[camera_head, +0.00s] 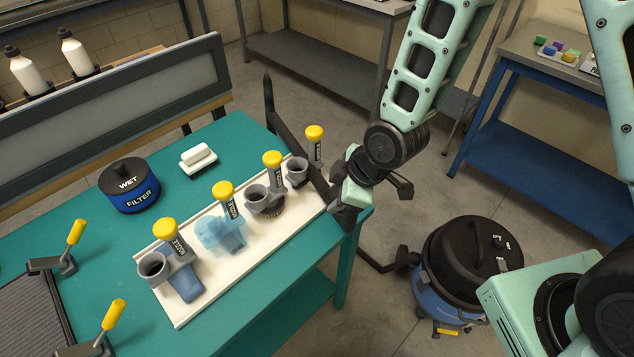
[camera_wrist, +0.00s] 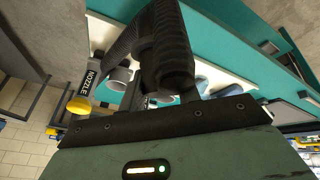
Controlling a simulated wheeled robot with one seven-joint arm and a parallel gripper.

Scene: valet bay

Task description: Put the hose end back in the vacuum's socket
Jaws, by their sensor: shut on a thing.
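The vacuum (camera_head: 465,265) stands on the floor at the lower right in the head view, with a black domed lid and a blue body. A black pipe-like piece sticks out from its left side; I cannot tell whether this is its socket. My gripper (camera_head: 350,192) is at the right end of the green table, up and left of the vacuum. It is shut on the black ribbed hose end (camera_wrist: 168,50), which shows large in the wrist view. In the head view a dark length of hose (camera_head: 292,140) slants up-left from my gripper across the table's edge. The socket's opening is not clearly visible.
A white tray (camera_head: 172,312) on the green table (camera_head: 110,265) holds several grey and blue attachments with yellow-topped labelled posts, close to my gripper. A wet filter (camera_head: 130,190) and a brush (camera_head: 198,158) lie behind. A blue bench (camera_head: 540,110) stands right. Floor between is mostly clear.

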